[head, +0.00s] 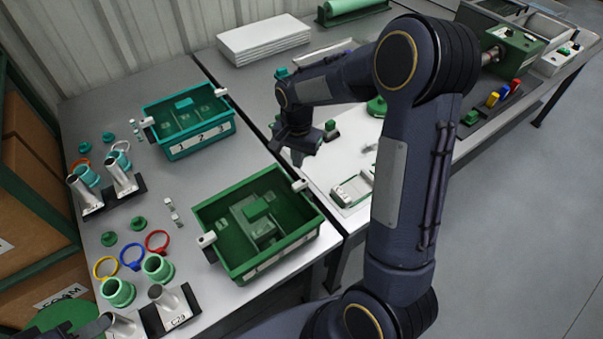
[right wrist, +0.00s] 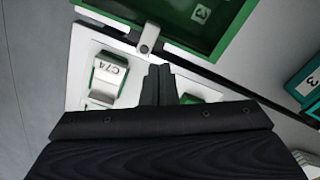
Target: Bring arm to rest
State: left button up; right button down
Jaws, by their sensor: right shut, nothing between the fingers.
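My right arm rises from the bottom of the head view and bends left over the tables. My right gripper (head: 298,157) hangs above the white mat, just behind and right of the green bin (head: 262,262). In the right wrist view its two dark fingers (right wrist: 159,78) are together with nothing between them. The green bin's wall and a white clip (right wrist: 148,38) lie just beyond the fingertips in that view. My left gripper does not show clearly; a dark shape is cut off at the head view's lower left edge.
A teal bin (head: 190,144) stands on the left table. Metal tubes (head: 121,176), coloured rings (head: 132,257) and green caps lie around the bins. White-and-green blocks (head: 352,190) sit on the mat (head: 345,150). White sheets (head: 263,38) are stacked behind. Open floor lies at the right.

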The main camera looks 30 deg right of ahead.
jog(key=shift+r+p, duration=0.4)
jog(key=shift+r, duration=0.5)
jog(key=s+a+r+n+t+y, duration=0.2)
jog(key=s+r+n+t, duration=0.15)
jog(key=s+r, duration=0.7)
jog(key=s+a+n+t+y, duration=0.1)
jog(key=s+a+n, duration=0.1)
jog(key=s, duration=0.4)
jog(key=s+a+r+n+t, duration=0.1)
jog(key=s+a+n, duration=0.2)
jog(key=s, duration=0.3)
jog(key=shift+s+n+y, duration=0.15)
jog(key=shift+n+y, duration=0.2)
jog(key=shift+y, duration=0.05)
